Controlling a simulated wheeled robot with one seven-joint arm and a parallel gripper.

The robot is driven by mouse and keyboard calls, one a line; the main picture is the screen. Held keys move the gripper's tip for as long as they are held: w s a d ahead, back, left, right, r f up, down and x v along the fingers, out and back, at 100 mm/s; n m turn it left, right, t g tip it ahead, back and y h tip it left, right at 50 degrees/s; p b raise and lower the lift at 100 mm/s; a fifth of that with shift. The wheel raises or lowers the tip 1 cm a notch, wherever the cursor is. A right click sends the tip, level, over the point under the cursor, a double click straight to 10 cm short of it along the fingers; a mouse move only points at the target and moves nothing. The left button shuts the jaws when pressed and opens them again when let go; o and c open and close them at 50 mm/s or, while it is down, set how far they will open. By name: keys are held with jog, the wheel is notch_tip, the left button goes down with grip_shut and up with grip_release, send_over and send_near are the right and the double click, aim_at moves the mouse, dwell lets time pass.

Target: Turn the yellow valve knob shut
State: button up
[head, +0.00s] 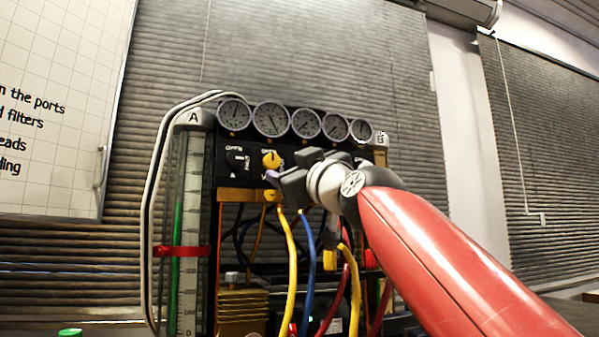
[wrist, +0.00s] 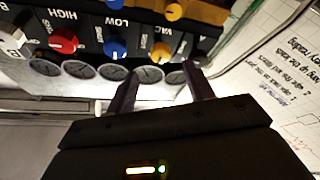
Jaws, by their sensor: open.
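The yellow valve knob (head: 271,160) is on the black panel of the gauge rig, below the row of gauges. In the wrist view the yellow knob (wrist: 162,50) appears just past my fingertips, lined up with the gap between them. My gripper (wrist: 161,72) is open and empty, with one finger to each side of that gap. In the head view my gripper (head: 272,175) is just below and right of the knob, its body covering the panel to the right. I cannot tell how far the fingertips are from the knob.
A blue knob (wrist: 115,47) and a red knob (wrist: 62,41) sit beside the yellow one. Gauges (head: 270,118) line the rig's top. A yellow hose (head: 291,270) and other hoses hang below. A clear tube column (head: 188,240) stands at the left.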

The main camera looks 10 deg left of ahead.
aim_at(274, 163)
jog(key=p+x, duration=0.5)
jog(key=x, duration=0.1)
jog(key=shift+w+a+r+p, duration=0.15)
jog(key=shift+a+r+p, duration=0.05)
jog(key=shift+r+p, duration=0.1)
jog(key=shift+w+a, duration=0.3)
jog(key=shift+w, duration=0.1)
jog(key=c, duration=1)
jog(key=shift+o, duration=0.2)
jog(key=shift+p, duration=0.3)
